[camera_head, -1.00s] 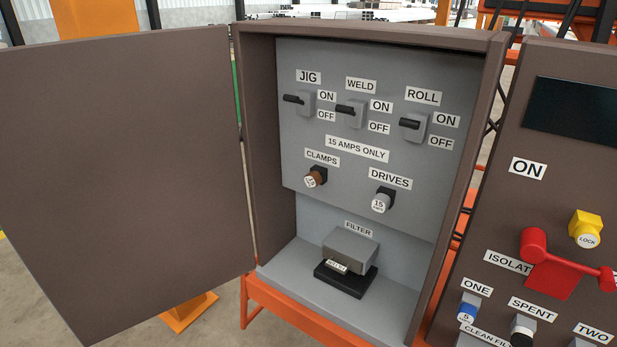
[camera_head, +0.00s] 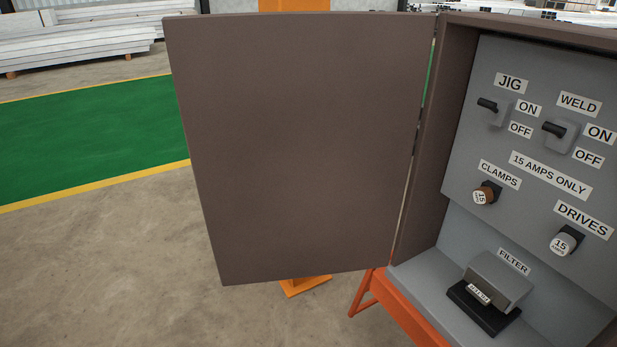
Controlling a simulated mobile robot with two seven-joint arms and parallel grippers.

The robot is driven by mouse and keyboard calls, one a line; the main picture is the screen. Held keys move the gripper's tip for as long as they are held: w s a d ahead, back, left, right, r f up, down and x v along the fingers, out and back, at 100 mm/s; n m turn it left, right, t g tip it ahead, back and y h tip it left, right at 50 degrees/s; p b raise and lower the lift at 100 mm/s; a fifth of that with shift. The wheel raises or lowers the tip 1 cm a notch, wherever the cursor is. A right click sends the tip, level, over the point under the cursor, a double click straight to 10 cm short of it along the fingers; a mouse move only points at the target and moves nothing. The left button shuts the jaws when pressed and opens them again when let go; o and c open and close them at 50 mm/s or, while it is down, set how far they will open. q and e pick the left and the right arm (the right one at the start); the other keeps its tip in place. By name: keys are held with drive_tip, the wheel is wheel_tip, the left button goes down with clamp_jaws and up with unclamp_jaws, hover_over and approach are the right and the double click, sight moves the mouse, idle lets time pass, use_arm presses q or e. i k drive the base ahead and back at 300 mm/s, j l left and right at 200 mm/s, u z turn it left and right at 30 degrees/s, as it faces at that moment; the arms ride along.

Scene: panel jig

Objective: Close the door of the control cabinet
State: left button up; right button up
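The control cabinet (camera_head: 425,185) stands at the right of the head view, cut off by the picture's right edge. Its brown door (camera_head: 300,150) is wide open and swung out to the left of the opening, hinged along the cabinet's left side. Inside show the JIG switch (camera_head: 492,108), the WELD switch (camera_head: 560,132), the CLAMPS fuse (camera_head: 485,194), the DRIVES fuse (camera_head: 565,241) and the filter block (camera_head: 497,283) on its dark base. Neither of my grippers is in view.
An orange stand (camera_head: 400,310) carries the cabinet. Bare concrete floor (camera_head: 110,270) lies open to the left of the door. A green floor lane (camera_head: 80,145) with yellow edges and stacked pale beams (camera_head: 75,40) are farther back.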

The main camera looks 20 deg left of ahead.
sight(300, 129)
drive_tip(key=i+j+z, duration=0.1)
drive_tip(key=j+z, duration=0.2)
drive_tip(key=j, duration=0.35)
drive_tip(key=j+z, duration=0.35)
drive_tip(key=j, duration=0.3)
drive_tip(key=k+j+z, duration=0.1)
drive_tip(key=j+z, duration=0.2)
drive_tip(key=j, duration=0.35)
drive_tip(key=k+j+z, duration=0.15)
drive_tip(key=j+z, duration=0.15)
drive_tip(key=j, duration=0.35)
drive_tip(key=j+z, duration=0.4)
drive_tip(key=j, duration=0.5)
drive_tip(key=i+j+z, duration=0.1)
drive_tip(key=j+z, duration=0.4)
drive_tip(key=j, duration=0.35)
drive_tip(key=i+j+z, duration=0.2)
drive_tip(key=j+z, duration=0.15)
drive_tip(key=j, duration=0.2)
